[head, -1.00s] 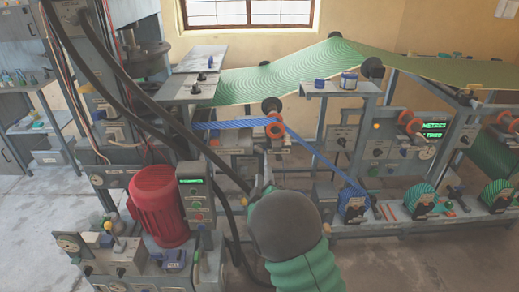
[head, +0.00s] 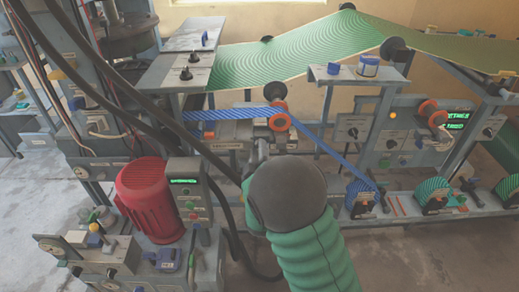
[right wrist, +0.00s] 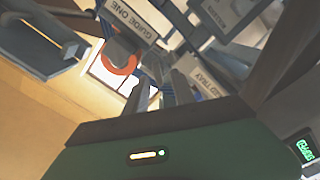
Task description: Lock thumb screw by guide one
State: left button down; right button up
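The GUIDE ONE label (right wrist: 128,22) shows upside down at the top of the right wrist view. An orange ring (right wrist: 120,62) is just below it. In the head view an orange-flanged roller (head: 279,120) carries the blue striped web (head: 228,115). I cannot pick out the thumb screw clearly in either view. My right gripper (head: 257,152) is just below and left of the orange roller, its fingers partly hidden by my dark wrist. In the right wrist view its grey fingers (right wrist: 162,97) point toward the guide; their gap is unclear. My left gripper is out of view.
A red motor (head: 146,201) and a control box (head: 187,197) stand left of my right arm. A green patterned web (head: 300,52) runs above the guide. A small table with blue parts (head: 350,76) is to the right. Black cables hang across the left side.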

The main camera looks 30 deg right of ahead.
jog(key=shift+c, duration=1.2)
jog(key=shift+f, duration=0.1)
jog(key=shift+c, duration=1.1)
jog(key=shift+d+f, duration=0.15)
jog(key=shift+d, duration=0.4)
grip_shut()
jog(key=shift+a, duration=0.15)
